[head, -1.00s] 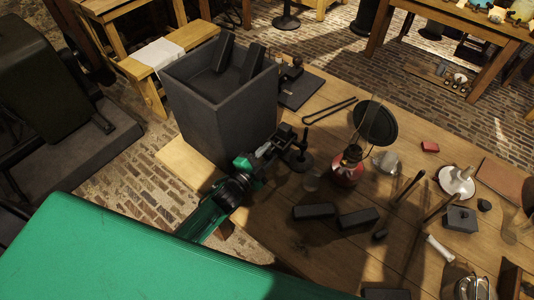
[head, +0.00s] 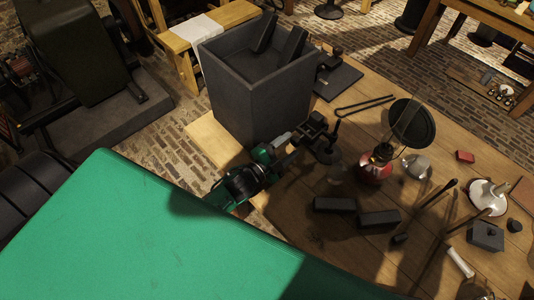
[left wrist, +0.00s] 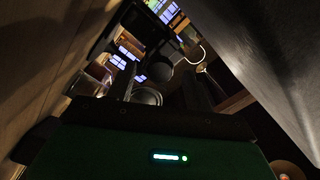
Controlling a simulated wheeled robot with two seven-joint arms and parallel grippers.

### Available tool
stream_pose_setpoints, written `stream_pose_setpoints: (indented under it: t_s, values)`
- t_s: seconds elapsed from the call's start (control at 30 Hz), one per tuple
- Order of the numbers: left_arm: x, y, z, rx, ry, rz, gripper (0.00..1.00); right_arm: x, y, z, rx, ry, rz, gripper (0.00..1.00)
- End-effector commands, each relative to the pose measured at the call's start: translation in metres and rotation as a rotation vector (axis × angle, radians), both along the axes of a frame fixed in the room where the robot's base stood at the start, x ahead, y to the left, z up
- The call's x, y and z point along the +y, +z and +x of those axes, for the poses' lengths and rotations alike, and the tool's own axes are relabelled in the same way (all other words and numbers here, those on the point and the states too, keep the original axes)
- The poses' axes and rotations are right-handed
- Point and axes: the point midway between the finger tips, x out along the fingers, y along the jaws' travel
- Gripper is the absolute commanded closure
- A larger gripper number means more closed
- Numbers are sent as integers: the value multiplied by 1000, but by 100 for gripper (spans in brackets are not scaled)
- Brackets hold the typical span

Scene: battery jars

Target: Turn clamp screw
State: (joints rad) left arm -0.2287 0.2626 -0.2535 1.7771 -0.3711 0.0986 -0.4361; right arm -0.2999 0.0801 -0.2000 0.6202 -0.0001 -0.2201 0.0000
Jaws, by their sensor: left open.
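My left gripper (head: 300,138) is open in the head view, beside the right front face of the large grey jar. A small dark clamp-like stand (head: 328,154) with a round base stands on the bench just right of the gripper. The gripper's tips overlap its upper part, and I cannot tell whether they touch it. The clamp screw itself is too small and dark to make out. In the left wrist view the dark gripper body (left wrist: 160,118) fills the lower part, and no screw is clear between the fingers. My right gripper is not in view.
The tall grey jar (head: 255,105) holds dark plates and stands close to my left arm. A red-based lamp (head: 376,166) with a round dark reflector stands to the right. Dark blocks (head: 335,205) lie in front. Tongs (head: 364,105) lie behind on the wooden bench.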

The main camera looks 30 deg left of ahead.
Motion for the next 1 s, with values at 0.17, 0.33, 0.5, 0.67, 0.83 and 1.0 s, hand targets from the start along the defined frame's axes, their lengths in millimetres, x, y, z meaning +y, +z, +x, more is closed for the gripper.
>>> stream_pose_setpoints:
  t_s: [0.17, 0.33, 0.5, 0.67, 0.83, 1.0]
  values:
    - [12, -3, -33, 2, -1, 0, 47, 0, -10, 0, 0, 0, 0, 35]
    - [21, -3, -61, 3, 0, -1, 47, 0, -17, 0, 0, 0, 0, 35]
    - [29, -2, -83, 2, 0, 0, 47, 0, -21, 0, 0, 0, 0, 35]
    - [34, -1, -94, 2, 0, 0, 47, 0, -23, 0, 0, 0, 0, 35]
    - [35, 0, -98, 1, -1, -1, 47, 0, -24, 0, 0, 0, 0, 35]
    - [35, 0, -98, 1, -1, -1, 47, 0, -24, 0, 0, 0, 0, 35]
